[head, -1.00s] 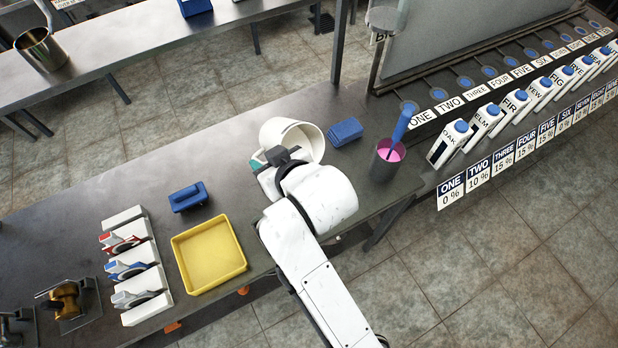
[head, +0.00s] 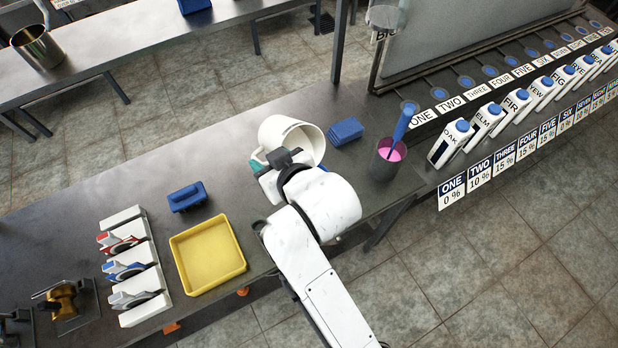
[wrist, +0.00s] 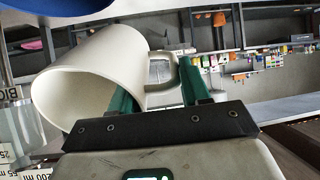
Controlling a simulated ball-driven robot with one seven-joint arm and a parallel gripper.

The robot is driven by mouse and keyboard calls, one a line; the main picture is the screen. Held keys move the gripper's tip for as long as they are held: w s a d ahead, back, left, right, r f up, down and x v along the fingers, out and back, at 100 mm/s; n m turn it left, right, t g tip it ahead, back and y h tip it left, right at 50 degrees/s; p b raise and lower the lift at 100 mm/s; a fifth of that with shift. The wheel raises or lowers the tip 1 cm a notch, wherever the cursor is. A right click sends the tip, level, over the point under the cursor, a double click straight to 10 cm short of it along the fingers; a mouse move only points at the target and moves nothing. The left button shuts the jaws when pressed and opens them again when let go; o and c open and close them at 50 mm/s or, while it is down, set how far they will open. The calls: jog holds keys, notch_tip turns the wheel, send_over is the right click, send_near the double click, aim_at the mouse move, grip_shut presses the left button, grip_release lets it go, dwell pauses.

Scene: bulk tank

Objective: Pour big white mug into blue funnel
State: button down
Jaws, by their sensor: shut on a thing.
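The big white mug (head: 282,134) is in my gripper, tilted with its mouth toward the right in the head view. In the wrist view the mug (wrist: 100,75) lies on its side, mouth to the lower left. My gripper (head: 262,160) is shut on the mug's handle. Its green fingers (wrist: 158,92) show at the handle in the wrist view. No blue funnel shows clearly. A small blue patch (head: 323,168) peeks out beside my wrist, and large blue shapes fill the wrist view's upper left corner (wrist: 20,45); I cannot tell whether they belong to it.
Labelled white bottles (head: 450,142) line the right.

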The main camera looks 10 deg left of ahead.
jog(key=shift+s+d+f+t+y+b, duration=0.15)
jog(key=shift+t+y+b, duration=0.35)
jog(key=shift+b, duration=1.1)
dwell(0.8)
jog(key=g+h+p, duration=0.1)
jog(key=r+g+h+p, duration=0.1)
jog(key=g+p, duration=0.1)
jog(key=p, duration=0.1)
jog(key=shift+w+a+r+h, duration=0.3)
jog(key=shift+w+a+h, duration=0.05)
jog(key=shift+w+h, duration=0.05)
